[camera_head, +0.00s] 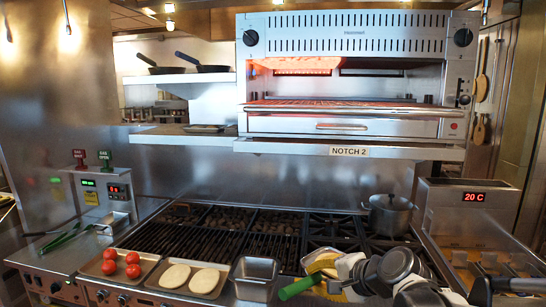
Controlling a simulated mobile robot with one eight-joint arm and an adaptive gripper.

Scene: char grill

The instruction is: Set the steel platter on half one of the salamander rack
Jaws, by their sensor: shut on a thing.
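The salamander (350,75) hangs on the back wall with its heating element glowing orange. Its rack (335,104) lies flat under the glow, and nothing shows on it. My gripper (338,274) is low at the front of the range, right of centre, with my arm coming from the lower right. It is shut at the right edge of a shallow pale-rimmed dish (318,259) with yellow and tan contents. The fingers hide part of the dish, so I cannot tell if it is the steel platter. A green handle (299,287) is beside the fingers. A flat steel tray (204,128) lies on the lower left shelf.
A tomato tray (100,268), a tray with two pale rounds (160,284) and a steel pan (254,270) stand along the front. A lidded pot (389,214) stands on the right burners. A ledge labelled NOTCH 2 (349,151) juts below the salamander. The grill grate (230,228) is clear.

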